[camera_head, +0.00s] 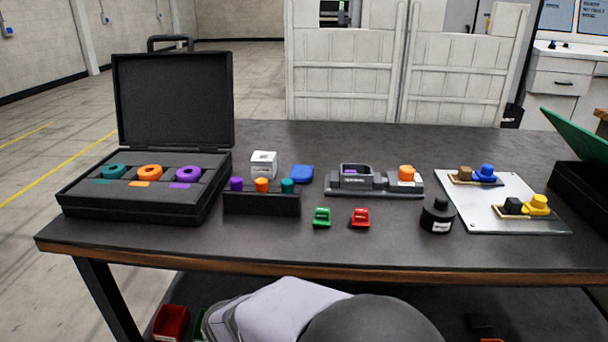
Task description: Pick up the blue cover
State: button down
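A flat blue piece (302,174), which looks like the blue cover, lies on the dark table (330,247). It is just right of a small white box (263,164) and behind the right end of a black block (262,203). Its top and front show, and nothing is seen resting on it. Another blue part, a rounded knob (487,172), sits on a small mount on the silver plate at the right. My gripper is not in view; only a grey and black rounded part, probably mine, shows at the bottom edge.
An open black case (150,214) with teal, orange and purple rings stands left. The black block carries purple, orange and teal pegs. A grey fixture (345,190), green clip (321,218), red clip (360,218), black cylinder (438,217) and silver plate (480,222) stand right. The front table strip is clear.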

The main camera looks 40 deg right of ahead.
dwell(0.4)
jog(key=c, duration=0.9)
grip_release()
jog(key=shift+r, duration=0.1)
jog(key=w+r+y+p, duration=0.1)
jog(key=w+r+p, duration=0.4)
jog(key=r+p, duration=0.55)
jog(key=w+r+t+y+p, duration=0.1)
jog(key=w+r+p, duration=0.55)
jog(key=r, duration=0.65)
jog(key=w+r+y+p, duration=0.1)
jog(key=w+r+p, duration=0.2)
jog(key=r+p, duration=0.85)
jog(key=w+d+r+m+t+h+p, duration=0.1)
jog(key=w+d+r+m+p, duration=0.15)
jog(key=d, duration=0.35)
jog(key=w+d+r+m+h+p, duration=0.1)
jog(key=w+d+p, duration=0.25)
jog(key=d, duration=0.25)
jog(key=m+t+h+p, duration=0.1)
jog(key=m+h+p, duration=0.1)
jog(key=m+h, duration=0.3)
send_over(299, 177)
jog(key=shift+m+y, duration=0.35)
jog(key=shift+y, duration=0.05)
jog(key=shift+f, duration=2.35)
